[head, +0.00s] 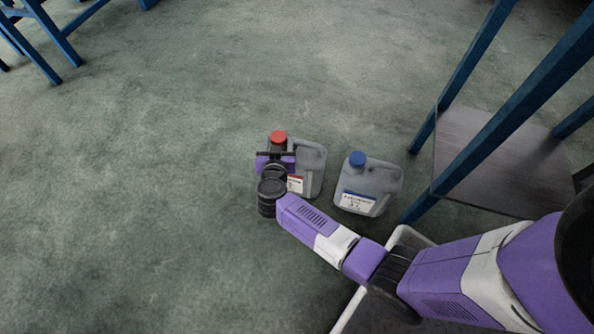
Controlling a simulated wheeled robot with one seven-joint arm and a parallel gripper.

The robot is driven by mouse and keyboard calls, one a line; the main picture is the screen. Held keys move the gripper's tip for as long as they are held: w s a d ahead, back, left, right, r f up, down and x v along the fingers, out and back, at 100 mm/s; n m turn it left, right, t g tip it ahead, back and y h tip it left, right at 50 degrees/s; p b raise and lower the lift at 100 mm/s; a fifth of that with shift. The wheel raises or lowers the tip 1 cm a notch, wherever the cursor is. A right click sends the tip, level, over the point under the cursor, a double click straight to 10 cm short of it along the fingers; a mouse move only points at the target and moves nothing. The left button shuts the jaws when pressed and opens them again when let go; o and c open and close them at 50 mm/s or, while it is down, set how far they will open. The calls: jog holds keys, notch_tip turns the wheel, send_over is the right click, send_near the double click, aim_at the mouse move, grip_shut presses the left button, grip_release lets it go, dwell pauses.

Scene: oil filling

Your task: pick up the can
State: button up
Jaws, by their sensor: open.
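Two grey cans stand upright on the floor. The left can (311,165) has a red cap (279,137) and a label with a red patch. The right can (369,185) has a blue cap (357,158) and a white and blue label. My gripper (276,155) is open at the red-capped can, just below its cap in the picture. The gripper and wrist hide the left part of that can. I cannot tell whether the fingers touch it. The blue-capped can is apart from my gripper, to its right.
A blue-legged frame with a dark shelf (492,158) stands close to the right of the blue-capped can. Blue legs of other furniture (62,35) show at the top left. The grey floor (130,200) to the left and beyond the cans is clear.

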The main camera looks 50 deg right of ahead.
jog(key=shift+w+d, duration=0.1)
grip_shut()
jog(key=shift+r, duration=0.15)
dwell(0.3)
